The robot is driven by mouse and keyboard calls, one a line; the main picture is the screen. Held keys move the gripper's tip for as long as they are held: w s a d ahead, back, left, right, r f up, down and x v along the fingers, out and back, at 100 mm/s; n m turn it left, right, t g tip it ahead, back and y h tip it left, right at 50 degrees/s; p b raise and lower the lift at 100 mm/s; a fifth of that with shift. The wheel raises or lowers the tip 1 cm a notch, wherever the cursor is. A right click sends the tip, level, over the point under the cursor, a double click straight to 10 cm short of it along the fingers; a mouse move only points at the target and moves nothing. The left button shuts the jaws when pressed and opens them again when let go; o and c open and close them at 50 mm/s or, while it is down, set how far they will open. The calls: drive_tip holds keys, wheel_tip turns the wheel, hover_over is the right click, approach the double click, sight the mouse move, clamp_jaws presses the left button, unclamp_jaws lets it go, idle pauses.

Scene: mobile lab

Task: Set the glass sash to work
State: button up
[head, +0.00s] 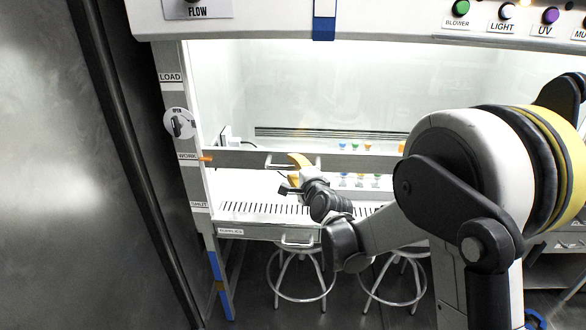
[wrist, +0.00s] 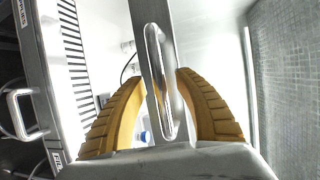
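The glass sash (head: 330,85) closes the upper front of the white cabinet, with a grey metal rail (head: 375,161) along its lower edge. An orange pointer (head: 207,158) at the rail's left end is level with the WORK label (head: 187,156). My gripper (head: 297,168) is at the sash handle (head: 275,162) on the rail. In the wrist view, the tan fingers of my gripper (wrist: 161,78) stand apart on both sides of the silver handle (wrist: 154,50). A small gap shows at the left finger; contact at the right one is unclear.
LOAD (head: 170,77) is marked above WORK, and SHUT (head: 199,205) below, on the left post. Small coloured-cap bottles (head: 360,182) stand inside the cabinet. A dark panel edge (head: 120,130) is at left.

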drive_tip(key=v, duration=1.1)
drive_tip(key=shift+s+d, duration=0.2)
drive_tip(key=shift+s, duration=0.15)
drive_tip(key=shift+r, duration=0.1)
drive_tip(key=s+d+n+g+h, duration=0.2)
drive_tip(key=s+d+n, duration=0.3)
drive_tip(key=s, duration=0.4)
drive_tip(key=s+d+n+g+h, duration=0.1)
drive_tip(key=s+d+n+g, duration=0.2)
drive_tip(key=s+d, duration=0.3)
drive_tip(key=s+d+f+n+g+h, duration=0.1)
drive_tip(key=s+d+n, duration=0.5)
drive_tip(key=s, duration=0.7)
drive_tip(key=shift+n+g+h, duration=0.3)
drive_tip(key=shift+g+h, duration=0.5)
drive_tip(key=shift+g, duration=0.1)
drive_tip(key=shift+d+f, duration=0.1)
drive_tip(key=shift+d, duration=0.05)
